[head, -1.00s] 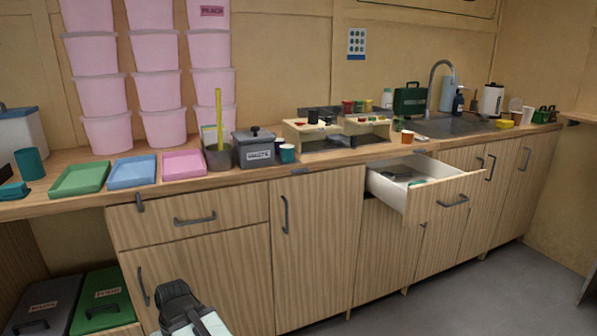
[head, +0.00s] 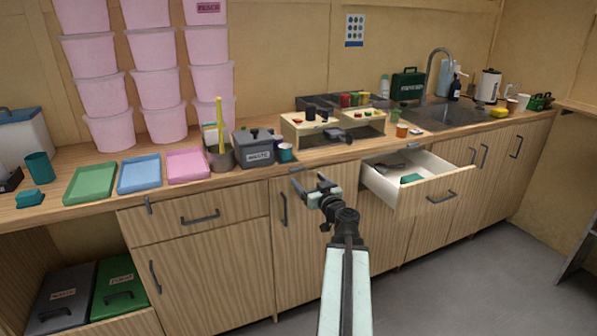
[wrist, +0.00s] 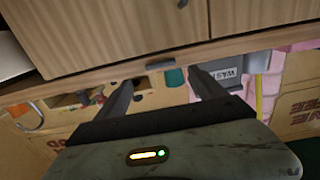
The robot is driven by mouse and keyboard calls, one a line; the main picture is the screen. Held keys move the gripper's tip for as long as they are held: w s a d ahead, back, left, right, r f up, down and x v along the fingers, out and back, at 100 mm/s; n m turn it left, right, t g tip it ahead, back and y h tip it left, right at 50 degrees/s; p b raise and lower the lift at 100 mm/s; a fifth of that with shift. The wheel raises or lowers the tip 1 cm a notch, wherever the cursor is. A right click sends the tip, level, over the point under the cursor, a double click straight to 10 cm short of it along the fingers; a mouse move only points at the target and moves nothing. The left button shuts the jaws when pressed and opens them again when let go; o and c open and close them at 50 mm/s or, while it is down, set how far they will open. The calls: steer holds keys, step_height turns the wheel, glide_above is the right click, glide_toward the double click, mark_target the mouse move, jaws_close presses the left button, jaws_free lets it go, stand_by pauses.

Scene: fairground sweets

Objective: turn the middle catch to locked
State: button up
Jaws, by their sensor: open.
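The middle catch (head: 297,170) is a small grey bar on the counter's front edge, above the middle door. It lies roughly level along the edge. It also shows in the wrist view (wrist: 155,68), which looks upside down, as a dark bar between and just beyond my fingertips. My gripper (head: 313,184) is open and empty, in front of the middle door's top, a little right of and below the catch. In the wrist view its two fingers (wrist: 162,82) point at the counter edge, apart from the catch as far as I can tell.
A left catch (head: 148,205) hangs upright by the left drawer. An open drawer (head: 425,190) juts out right of my gripper.

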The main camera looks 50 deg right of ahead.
mark_target(298, 170)
steer(key=x, duration=0.7)
steer(key=shift+w, duration=0.2)
steer(key=shift+a, duration=0.1)
steer(key=c, duration=1.4)
